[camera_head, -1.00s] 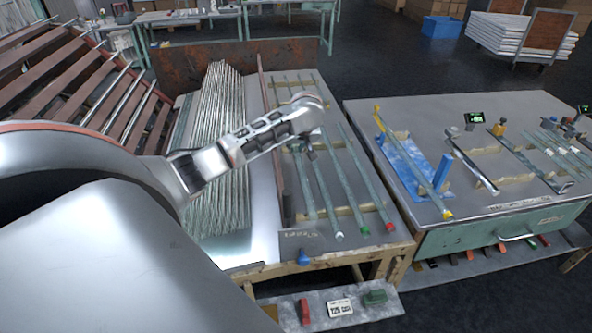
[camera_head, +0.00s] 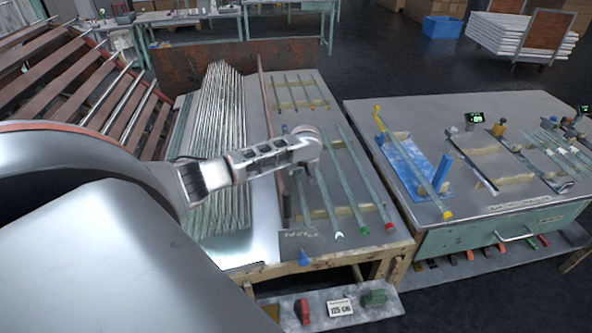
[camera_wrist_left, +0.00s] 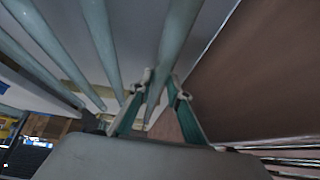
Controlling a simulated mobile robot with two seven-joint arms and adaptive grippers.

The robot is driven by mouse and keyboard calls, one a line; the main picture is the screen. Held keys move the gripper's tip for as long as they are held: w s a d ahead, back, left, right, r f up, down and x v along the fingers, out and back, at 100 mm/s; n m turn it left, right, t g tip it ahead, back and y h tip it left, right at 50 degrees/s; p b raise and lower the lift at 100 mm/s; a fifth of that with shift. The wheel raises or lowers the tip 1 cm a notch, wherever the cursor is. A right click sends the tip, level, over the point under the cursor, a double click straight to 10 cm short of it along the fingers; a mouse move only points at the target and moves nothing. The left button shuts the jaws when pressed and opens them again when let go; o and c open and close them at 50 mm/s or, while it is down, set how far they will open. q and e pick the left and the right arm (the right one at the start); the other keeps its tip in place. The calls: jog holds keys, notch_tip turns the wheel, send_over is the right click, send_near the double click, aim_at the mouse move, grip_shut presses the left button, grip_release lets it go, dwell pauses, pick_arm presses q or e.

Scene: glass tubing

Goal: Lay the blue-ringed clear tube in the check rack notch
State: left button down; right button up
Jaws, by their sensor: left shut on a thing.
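My left gripper (camera_head: 309,167) is over the left part of the wooden tube rack (camera_head: 352,211). In the left wrist view its teal fingers (camera_wrist_left: 160,92) are closed around a pale clear tube (camera_wrist_left: 172,50), the leftmost on the rack. In the head view this tube (camera_head: 303,205) runs beneath the gripper, partly hidden by it. I cannot make out a blue ring on it, nor whether it is lifted. A blue rack (camera_head: 405,163) with a yellow-ended tube (camera_head: 428,180) across it stands on the right bench; I cannot tell if it is the check rack. My right gripper is out of view.
Other clear tubes (camera_head: 352,178) lie close to the right of the held one. A reddish-brown upright divider (camera_head: 268,105) stands to the left, with a pile of glass tubes (camera_head: 218,140) beyond it. A gap separates the rack table from the right bench (camera_head: 475,210).

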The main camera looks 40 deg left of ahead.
pick_arm(q)
jog(key=shift+f, duration=0.6)
jog(key=c, duration=1.9)
grip_release()
jog(key=shift+r, duration=0.1)
jog(key=shift+r, duration=0.35)
jog(key=v, duration=1.2)
jog(key=shift+r, duration=0.15)
jog(key=shift+d, duration=0.1)
